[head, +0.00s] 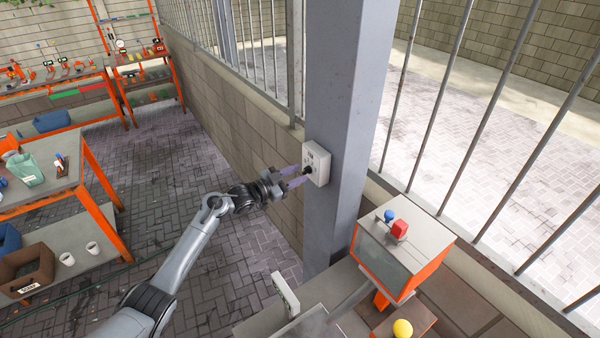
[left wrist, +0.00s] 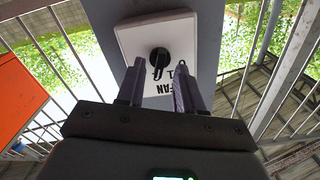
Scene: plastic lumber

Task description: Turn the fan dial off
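The fan dial is a black round knob (left wrist: 159,58) on a white box (head: 317,163) fixed to a grey post (head: 345,110). The box carries the word FAN, upside down in the left wrist view. My left gripper (head: 294,176) is at the box, with its two purple fingers apart. In the left wrist view the fingers (left wrist: 157,82) stand open, with the knob showing in the gap just beyond their tips. I cannot tell whether a finger touches the knob. My right gripper is not in view.
An orange-and-grey cabinet (head: 402,250) with blue and red knobs on top stands right of the post. A yellow ball-shaped knob (head: 402,328) is below it. Metal bars line the wall behind. A table (head: 45,170) stands at the left, with open paved floor between.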

